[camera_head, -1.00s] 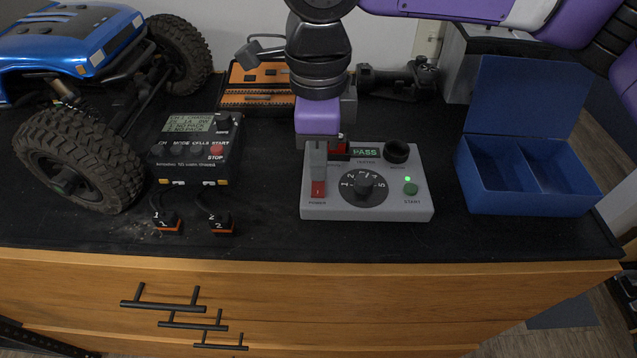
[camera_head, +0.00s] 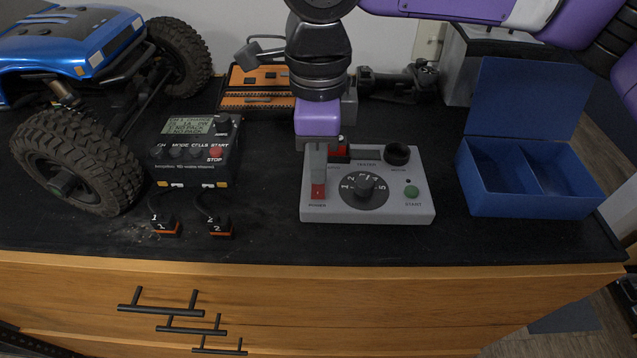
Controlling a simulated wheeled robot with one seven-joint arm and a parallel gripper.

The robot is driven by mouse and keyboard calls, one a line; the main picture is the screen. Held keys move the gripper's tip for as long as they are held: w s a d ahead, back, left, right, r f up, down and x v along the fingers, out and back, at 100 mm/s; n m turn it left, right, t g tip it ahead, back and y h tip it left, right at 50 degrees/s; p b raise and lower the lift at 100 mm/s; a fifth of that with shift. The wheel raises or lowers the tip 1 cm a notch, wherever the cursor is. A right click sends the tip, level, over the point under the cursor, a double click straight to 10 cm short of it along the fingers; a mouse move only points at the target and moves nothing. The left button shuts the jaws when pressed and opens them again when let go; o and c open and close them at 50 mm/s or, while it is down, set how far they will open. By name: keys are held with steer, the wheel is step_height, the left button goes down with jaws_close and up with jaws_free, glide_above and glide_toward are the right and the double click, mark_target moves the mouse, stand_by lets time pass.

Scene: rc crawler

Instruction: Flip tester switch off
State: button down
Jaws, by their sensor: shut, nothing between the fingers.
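The grey tester (camera_head: 410,208) sits on the black bench top. Its red power switch (camera_head: 318,191) is at the front left corner above the POWER label. A numbered dial (camera_head: 364,187) is in the middle and a black round socket (camera_head: 397,154) is at the back right. My gripper (camera_head: 318,180) points down, shut and empty, with its tips at the back edge of the red switch. Whether they touch it I cannot tell. The gripper hides part of the tester's left side.
A black charger (camera_head: 196,160) with two leads (camera_head: 164,226) stands left of the tester. A blue RC crawler (camera_head: 70,45) is at the far left. An open blue box (camera_head: 530,205) stands to the right. An orange case (camera_head: 255,98) is behind. The bench's front strip is clear.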

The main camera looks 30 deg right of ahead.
step_height(320, 180, up, 6)
steer(key=p, duration=0.2)
stand_by(0.5)
stand_by(0.4)
